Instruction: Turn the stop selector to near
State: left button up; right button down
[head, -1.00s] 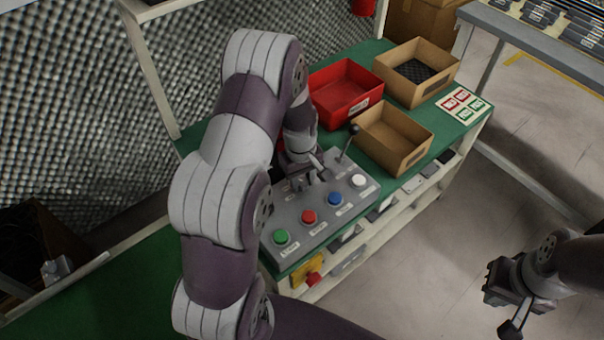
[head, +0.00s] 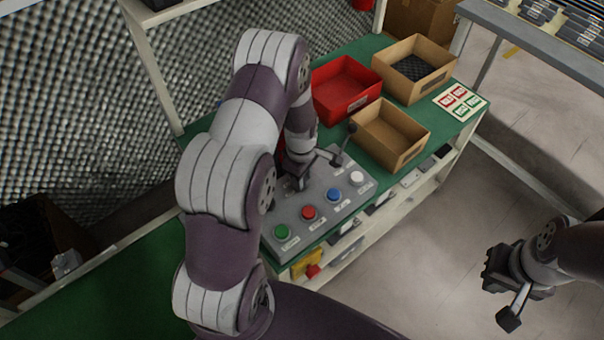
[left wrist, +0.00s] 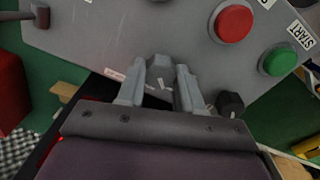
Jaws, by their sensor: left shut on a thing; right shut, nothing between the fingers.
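The grey control panel (head: 331,197) stands on the green bench top. My left gripper (head: 298,183) reaches down onto its rear part, behind the row of buttons. In the left wrist view, my left gripper (left wrist: 160,88) is shut on a grey knob (left wrist: 161,68), which looks like the stop selector, with a finger on either side. Its pointer and position labels are mostly hidden, so its setting cannot be read. A dark knob (left wrist: 230,103) sits to the right of the fingers. My right gripper (head: 512,300) is shut and empty, over the floor at lower right.
Green (head: 281,231), red (head: 309,212), blue (head: 334,194) and white (head: 356,178) buttons line the panel front. A black-knobbed lever (head: 346,142) rises close to my left gripper. A red bin (head: 345,107) and cardboard boxes (head: 398,155) stand behind. The floor at right is clear.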

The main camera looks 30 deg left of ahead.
dwell(0.3)
pick_arm(q)
jog(key=o, duration=1)
jog(key=shift+o, duration=0.2)
jog(key=shift+r, duration=0.1)
notch_tip(320, 180, up, 12)
jog(key=p, duration=0.1)
jog(key=shift+s+r, duration=0.15)
jog(key=shift+r, duration=0.1)
